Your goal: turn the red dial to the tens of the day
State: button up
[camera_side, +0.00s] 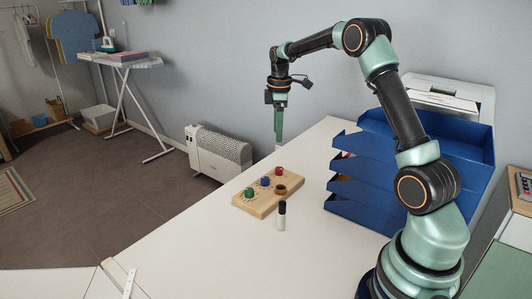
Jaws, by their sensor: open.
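The red dial (279,171) sits at the far end of a wooden board (258,206) on the white table. A blue dial (265,182) and a green dial (249,192) sit on the same board, in a row toward the near left. The markings around the dials are too small to read. My gripper (279,138) points down above and beyond the board, apart from the red dial. It is open, with nothing seen between its fingers.
A brown ring-shaped piece (281,190) is on the board's right part. A small black-capped bottle (281,215) stands just in front of the board. Blue stacked trays (350,200) stand to the right. The white tabletop (200,255) is clear at the front left.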

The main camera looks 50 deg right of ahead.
aim_at(279, 169)
jog(key=shift+n, duration=0.3)
jog(key=f, duration=0.4)
jog(key=d+f, duration=0.1)
jog(key=f, duration=0.9)
jog(key=shift+d, duration=0.3)
jog(key=shift+r, duration=0.1)
grip_shut()
